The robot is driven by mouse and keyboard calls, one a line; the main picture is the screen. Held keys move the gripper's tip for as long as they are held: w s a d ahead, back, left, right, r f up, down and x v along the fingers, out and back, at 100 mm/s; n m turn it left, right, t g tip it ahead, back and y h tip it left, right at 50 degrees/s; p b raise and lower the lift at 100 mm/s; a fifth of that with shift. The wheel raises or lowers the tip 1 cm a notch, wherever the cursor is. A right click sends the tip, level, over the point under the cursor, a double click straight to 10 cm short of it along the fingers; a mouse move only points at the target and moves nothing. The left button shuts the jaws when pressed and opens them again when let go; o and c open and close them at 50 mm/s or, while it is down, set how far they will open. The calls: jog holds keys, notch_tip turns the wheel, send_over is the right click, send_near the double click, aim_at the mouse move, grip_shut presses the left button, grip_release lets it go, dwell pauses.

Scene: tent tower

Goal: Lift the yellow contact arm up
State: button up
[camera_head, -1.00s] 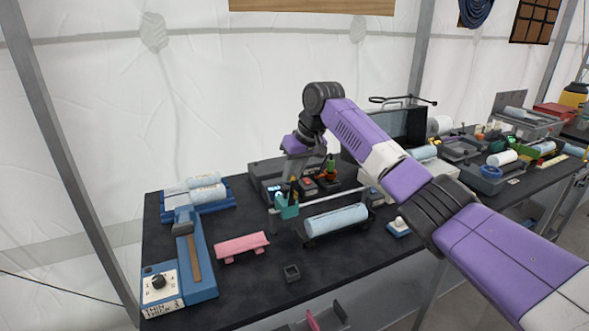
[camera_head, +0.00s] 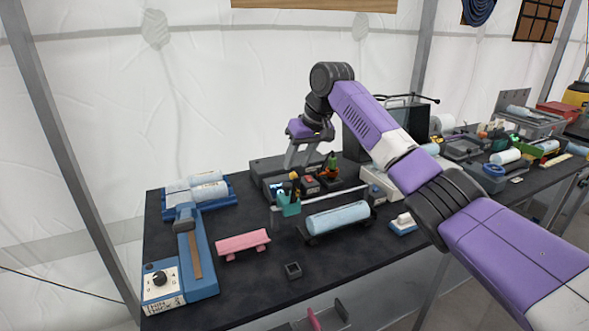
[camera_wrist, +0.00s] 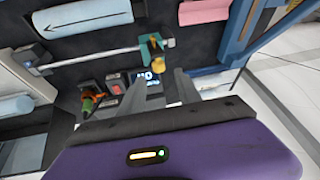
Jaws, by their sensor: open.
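A small teal carriage (camera_head: 289,206) sits at the left end of a grey rail on the table. A small yellow part, likely the contact arm (camera_wrist: 157,64), stands out from this carriage (camera_wrist: 151,49) in the wrist view. In the head view it is too small to tell whether it is raised or lowered. My gripper (camera_head: 303,154) is above and behind the carriage, fingers pointing down, open and empty. In the wrist view the yellow part lies just beyond and between the two fingertips (camera_wrist: 155,82), apart from them.
A light blue roll (camera_head: 338,218) lies in front of the rail (camera_wrist: 100,60). A grey box with a lit display and red button (camera_head: 309,181) stands behind the carriage. The front table strip is mostly clear.

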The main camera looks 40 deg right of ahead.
jog(key=shift+v, duration=2.05)
